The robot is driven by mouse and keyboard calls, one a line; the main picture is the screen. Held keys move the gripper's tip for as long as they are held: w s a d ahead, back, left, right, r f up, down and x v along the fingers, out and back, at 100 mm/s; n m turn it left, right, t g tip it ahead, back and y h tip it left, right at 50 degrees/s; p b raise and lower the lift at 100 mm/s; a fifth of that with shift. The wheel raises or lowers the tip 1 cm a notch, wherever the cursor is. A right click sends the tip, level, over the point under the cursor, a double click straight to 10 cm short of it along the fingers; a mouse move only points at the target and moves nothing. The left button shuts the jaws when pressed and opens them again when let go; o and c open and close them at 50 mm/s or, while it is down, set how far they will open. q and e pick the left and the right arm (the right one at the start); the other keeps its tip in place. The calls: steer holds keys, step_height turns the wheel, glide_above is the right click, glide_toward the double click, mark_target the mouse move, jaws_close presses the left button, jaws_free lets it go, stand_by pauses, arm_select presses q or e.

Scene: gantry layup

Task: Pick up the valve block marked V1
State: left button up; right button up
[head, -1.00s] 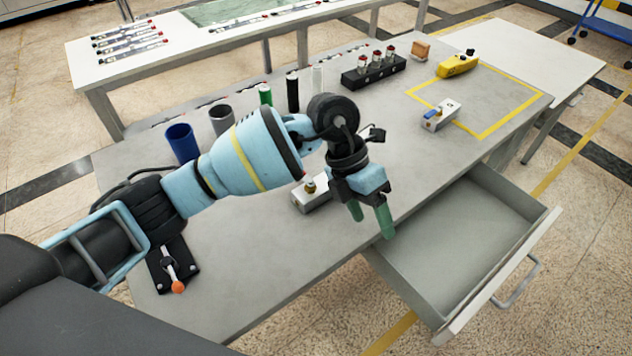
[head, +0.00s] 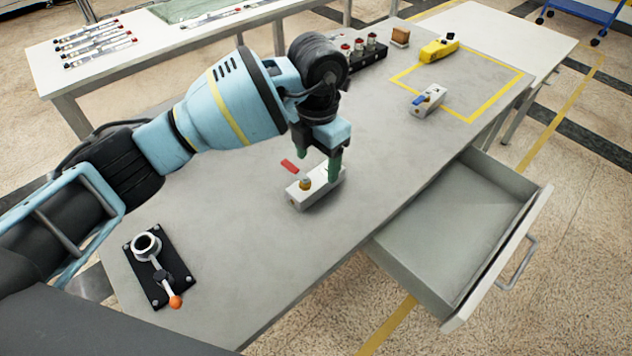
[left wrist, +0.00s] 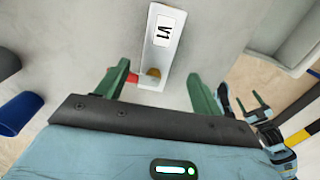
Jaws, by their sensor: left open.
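The valve block marked V1 is a pale block (head: 308,193) with a brass fitting and a red lever, lying on the grey table. In the left wrist view its V1 label faces up on the block (left wrist: 163,40), and its brass-fitting end lies between my fingers in the picture. My left gripper (head: 319,164) is open and empty, just above the block; one green finger hides part of it in the head view. I cannot tell whether they touch. What looks like my right gripper (left wrist: 243,106) shows small at the right of the left wrist view; its opening is unclear.
A similar block with a blue lever (head: 428,101) lies by the yellow-outlined area. An open drawer (head: 445,240) juts out in front. A black fixture with an orange-tipped lever (head: 160,270) sits front left.

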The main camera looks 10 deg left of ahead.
mark_target(315, 178)
arm_select(q)
steer(key=shift+w+a+f, duration=0.1)
steer(key=shift+f, duration=1.2)
steer(key=shift+a+f, duration=0.1)
steer(key=shift+f, duration=1.15)
steer(key=c, duration=1.3)
steer(key=shift+r, duration=0.1)
steer(key=shift+r, duration=0.4)
step_height(315, 178, up, 3)
steer(key=shift+f, duration=0.1)
steer(key=s+d+r, duration=0.1)
steer(key=s+d, duration=0.9)
steer(key=s, duration=0.2)
steer(key=shift+s+r, duration=0.15)
steer(key=shift+s, duration=0.1)
